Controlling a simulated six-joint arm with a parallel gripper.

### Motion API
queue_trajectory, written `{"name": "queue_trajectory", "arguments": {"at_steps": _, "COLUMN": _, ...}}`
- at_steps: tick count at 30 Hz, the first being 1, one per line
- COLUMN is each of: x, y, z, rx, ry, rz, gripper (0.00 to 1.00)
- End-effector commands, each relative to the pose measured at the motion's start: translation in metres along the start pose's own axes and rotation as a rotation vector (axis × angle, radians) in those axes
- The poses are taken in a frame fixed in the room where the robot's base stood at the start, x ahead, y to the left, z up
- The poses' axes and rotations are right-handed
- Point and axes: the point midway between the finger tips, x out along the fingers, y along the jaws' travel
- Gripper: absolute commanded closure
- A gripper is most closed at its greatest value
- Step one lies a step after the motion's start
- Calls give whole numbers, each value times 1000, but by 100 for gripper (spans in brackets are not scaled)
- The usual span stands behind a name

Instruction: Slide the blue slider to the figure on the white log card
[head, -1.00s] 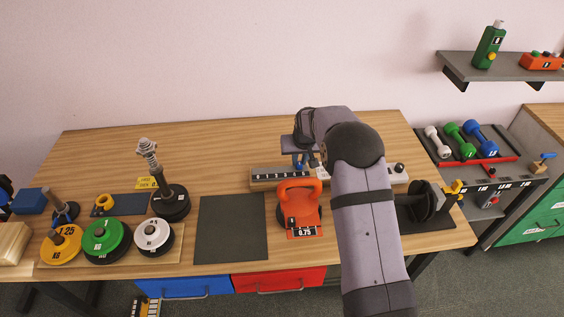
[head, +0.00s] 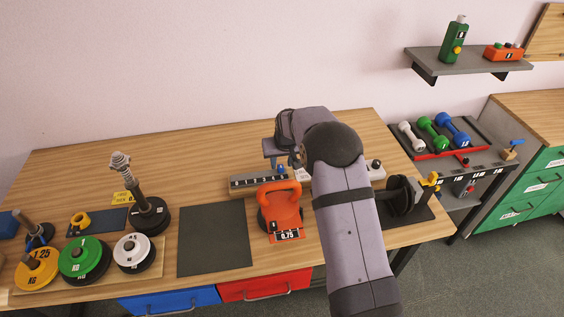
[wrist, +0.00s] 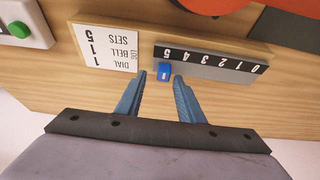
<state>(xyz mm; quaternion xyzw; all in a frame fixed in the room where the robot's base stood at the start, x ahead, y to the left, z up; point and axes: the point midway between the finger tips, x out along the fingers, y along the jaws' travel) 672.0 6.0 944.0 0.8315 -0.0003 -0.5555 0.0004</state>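The blue slider (wrist: 164,72) is on the grey numbered block (wrist: 218,70), beside the printed 5 at its left end in the wrist view; the figures run down to 0 on the right. The white log card (wrist: 106,47) lies left of the block, upside down, with the words DIAL, BELL and SETS and figures including 1 and 5. My gripper (wrist: 160,76) is open, its blue-grey fingertips on either side of the slider, with gaps showing. In the head view the numbered block (head: 259,181) shows behind the kettlebell, and my arm covers its right part.
An orange kettlebell (head: 281,207) stands close in front of the block. A green button on a white box (wrist: 18,29) lies beyond the card. A black mat (head: 215,239), weight plates (head: 84,259) and a dumbbell (head: 402,196) occupy the table. The back of the table is clear.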

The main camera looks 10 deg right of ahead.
Motion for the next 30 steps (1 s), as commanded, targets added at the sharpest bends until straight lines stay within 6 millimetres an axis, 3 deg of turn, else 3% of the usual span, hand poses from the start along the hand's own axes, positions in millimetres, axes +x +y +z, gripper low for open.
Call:
{"name": "queue_trajectory", "arguments": {"at_steps": 18, "x": -62, "y": 1, "z": 0, "rx": 1, "ry": 2, "rz": 0, "gripper": 66}}
{"name": "queue_trajectory", "arguments": {"at_steps": 30, "x": -72, "y": 1, "z": 0, "rx": 0, "ry": 0, "rz": 1, "gripper": 66}}
